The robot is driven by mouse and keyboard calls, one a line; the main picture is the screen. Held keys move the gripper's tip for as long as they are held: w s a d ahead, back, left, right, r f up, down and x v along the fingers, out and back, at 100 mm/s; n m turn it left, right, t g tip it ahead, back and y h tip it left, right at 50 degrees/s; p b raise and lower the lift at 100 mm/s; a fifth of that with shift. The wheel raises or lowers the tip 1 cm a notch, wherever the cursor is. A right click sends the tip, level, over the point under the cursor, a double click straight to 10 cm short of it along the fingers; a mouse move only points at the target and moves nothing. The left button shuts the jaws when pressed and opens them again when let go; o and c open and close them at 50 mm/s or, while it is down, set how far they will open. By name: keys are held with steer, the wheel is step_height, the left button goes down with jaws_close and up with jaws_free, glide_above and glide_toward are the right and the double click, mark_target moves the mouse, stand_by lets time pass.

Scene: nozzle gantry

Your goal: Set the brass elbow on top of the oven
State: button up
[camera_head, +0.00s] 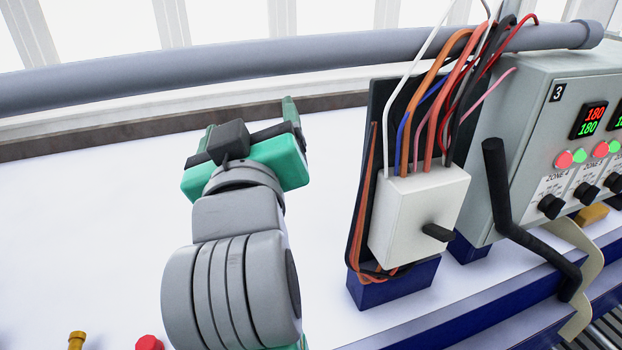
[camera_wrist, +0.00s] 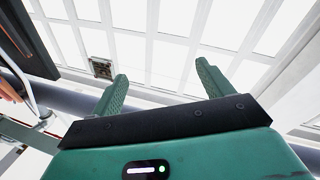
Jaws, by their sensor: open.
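My gripper (camera_head: 252,122) is at the left of centre in the head view, above the white surface. Its two green fingers (camera_wrist: 162,72) show wide apart in the wrist view, with nothing between them. A small brass-coloured piece (camera_head: 77,340) shows at the bottom left edge of the head view, cut off by the frame. I cannot tell whether it is the brass elbow. My gripper is well apart from it. I cannot make out an oven in either view.
A white switch box (camera_head: 418,215) with coloured wires stands right of my arm. A grey control cabinet (camera_head: 535,130) with dials and a black crank (camera_head: 530,230) are further right. A red knob (camera_head: 149,343) is at the bottom. A grey pipe (camera_head: 250,58) crosses behind. The left surface is clear.

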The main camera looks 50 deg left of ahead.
steer(key=w+d+r+m+t+h, duration=0.25)
steer(key=d+m+t, duration=0.2)
steer(key=d, duration=0.55)
steer(key=w+d+r+m+t+h, duration=0.1)
steer(key=w+d+m+t+h, duration=0.3)
steer(key=d, duration=0.5)
steer(key=s+d+m+t+h, duration=0.2)
steer(key=d+m+t+h, duration=0.4)
steer(key=d, duration=1.1)
steer(key=m+h, duration=0.1)
steer(key=h, duration=0.2)
steer(key=shift+s+d+r+h, duration=0.2)
steer(key=shift+r+h, duration=0.05)
steer(key=shift+h, duration=0.1)
steer(key=shift+t, duration=0.25)
step_height(320, 180, up, 4)
steer(key=p, duration=0.4)
steer(key=shift+a, duration=0.15)
